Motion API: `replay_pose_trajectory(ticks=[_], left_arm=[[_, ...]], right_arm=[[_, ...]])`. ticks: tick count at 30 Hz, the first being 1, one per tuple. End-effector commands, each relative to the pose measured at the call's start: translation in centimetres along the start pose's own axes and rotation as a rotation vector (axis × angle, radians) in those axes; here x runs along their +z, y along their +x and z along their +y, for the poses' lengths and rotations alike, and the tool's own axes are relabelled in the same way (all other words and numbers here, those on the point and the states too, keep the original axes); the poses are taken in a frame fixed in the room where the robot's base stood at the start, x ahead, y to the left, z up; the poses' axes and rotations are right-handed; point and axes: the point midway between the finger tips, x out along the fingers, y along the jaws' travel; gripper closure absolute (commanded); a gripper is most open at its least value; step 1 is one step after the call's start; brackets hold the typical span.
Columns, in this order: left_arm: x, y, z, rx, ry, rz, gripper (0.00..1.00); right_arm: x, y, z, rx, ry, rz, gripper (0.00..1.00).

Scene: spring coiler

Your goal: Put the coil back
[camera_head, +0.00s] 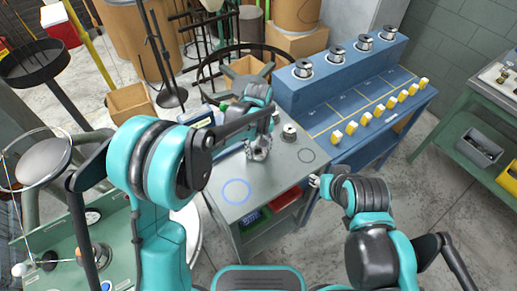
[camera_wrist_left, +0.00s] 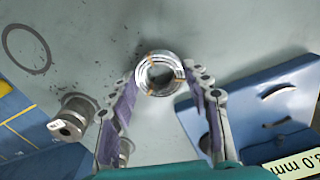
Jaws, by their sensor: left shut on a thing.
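A shiny silver coil (camera_wrist_left: 160,72) with brownish ties shows in the left wrist view between the fingertips of my left gripper (camera_wrist_left: 160,80). The fingers, with purple inner pads, close on its two sides. In the head view my left gripper (camera_head: 258,148) is low over the grey bench top, and arm and fingers hide part of the coil. Whether the coil touches the bench I cannot tell. My right gripper (camera_head: 317,181) is at the bench's right front edge, too small to read. Several silver coils (camera_head: 335,54) stand on the blue rack's upper step.
The grey bench top (camera_head: 275,178) has a blue ring mark (camera_head: 237,191) and a dark ring mark (camera_head: 306,155). A small metal post (camera_head: 289,133) stands near the gripper. Yellow blocks (camera_head: 365,119) line the blue rack (camera_head: 335,90). A blue slotted panel (camera_wrist_left: 275,105) is beside the fingers.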

Motion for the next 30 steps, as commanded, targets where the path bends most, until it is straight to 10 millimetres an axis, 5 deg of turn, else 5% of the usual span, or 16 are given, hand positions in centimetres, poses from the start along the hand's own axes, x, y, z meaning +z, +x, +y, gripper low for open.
replay_pose_trajectory(ticks=[3, 4, 6, 17, 30], left_arm=[[0.0, 0.4, 0.0, 0.000, 0.000, 0.000, 0.93], [0.0, 0.3, 0.0, 0.000, 0.000, 0.000, 0.44], [0.0, 0.3, 0.0, 0.000, 0.000, 0.000, 0.31], [0.0, -0.2, 0.0, 0.000, 0.000, 0.000, 0.31], [0.0, -9.0, 0.0, 0.000, 0.000, 0.000, 0.31]], right_arm=[[0.2, 0.3, 0.0, 0.000, 0.000, 0.000, 0.60], [0.2, 0.2, 0.0, 0.000, 0.000, 0.000, 0.60], [0.1, 0.2, 0.0, 0.000, 0.000, 0.000, 0.60], [-0.1, -0.2, 0.0, 0.000, 0.000, 0.000, 0.60], [-1.8, -2.5, 0.0, 0.000, 0.000, 0.000, 0.60]])
